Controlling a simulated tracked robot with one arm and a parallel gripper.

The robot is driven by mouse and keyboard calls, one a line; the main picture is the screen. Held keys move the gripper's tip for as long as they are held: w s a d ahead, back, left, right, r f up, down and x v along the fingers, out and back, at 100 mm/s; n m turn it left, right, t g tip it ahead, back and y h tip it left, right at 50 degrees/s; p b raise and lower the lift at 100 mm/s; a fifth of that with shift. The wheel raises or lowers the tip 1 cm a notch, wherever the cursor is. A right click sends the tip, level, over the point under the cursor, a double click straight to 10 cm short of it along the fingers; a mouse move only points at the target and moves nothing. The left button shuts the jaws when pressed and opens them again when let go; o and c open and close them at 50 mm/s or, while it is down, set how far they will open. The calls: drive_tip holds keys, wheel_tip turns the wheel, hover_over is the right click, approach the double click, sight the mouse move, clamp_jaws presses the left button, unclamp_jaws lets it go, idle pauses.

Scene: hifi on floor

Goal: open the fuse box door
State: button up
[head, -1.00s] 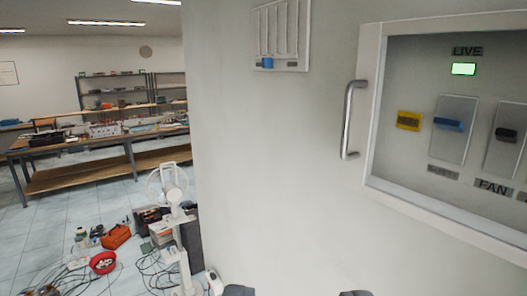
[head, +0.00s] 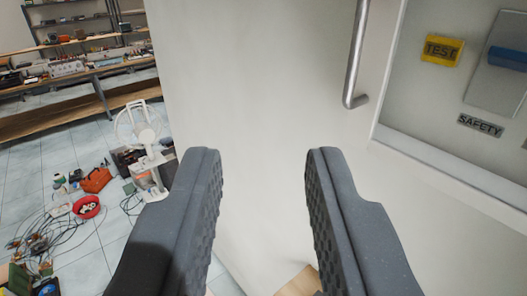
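The fuse box door (head: 431,158) is at the right, and its white frame and clear pane look shut. Its upright metal handle (head: 356,52) stands on the door's left side, and its upper end is cut off by the picture edge. Behind the pane are a yellow TEST button (head: 441,50), a blue switch (head: 508,58) and a SAFETY label (head: 480,125). My gripper (head: 264,165) is open and empty, its two dark padded fingers wide apart. In the picture it is below and left of the handle, not touching it.
A plain white wall (head: 245,80) fills the middle behind my gripper. A workbench (head: 80,75) stands farther back.

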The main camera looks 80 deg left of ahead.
clamp_jaws()
idle(1.4)
unclamp_jaws()
drive_tip(key=s+d+b, duration=0.2)
drive_tip(key=d+b, duration=0.1)
drive_tip(key=d, duration=1)
drive_tip(key=shift+d, duration=0.3)
drive_tip(key=shift+w, duration=0.1)
